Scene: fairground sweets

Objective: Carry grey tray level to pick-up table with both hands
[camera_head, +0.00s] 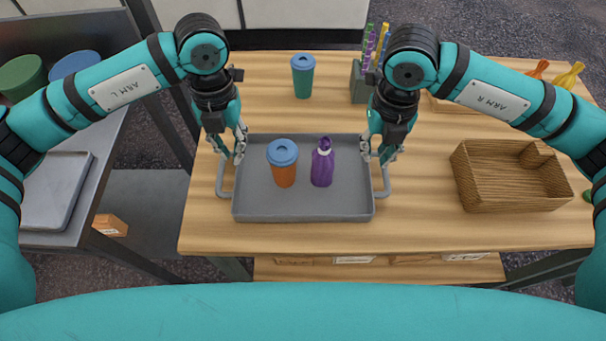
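The grey tray (305,208) lies flat on the wooden table (420,225), with a handle on its left and right sides. An orange cup with a blue lid (285,172) and a purple bottle (322,168) stand upright on it. My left gripper (232,157) is at the far end of the left handle (221,182), fingers pointing down and apart. My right gripper (379,157) is at the far end of the right handle (385,181), fingers also apart. Contact with the handles is hard to tell. Which table is the pick-up table is not marked.
A teal cup with a blue lid (302,78) and a holder of coloured sticks (360,82) stand behind the tray. A wicker basket (510,198) is at right. A grey table (100,185) at left holds another grey tray (55,195). A gap separates the tables.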

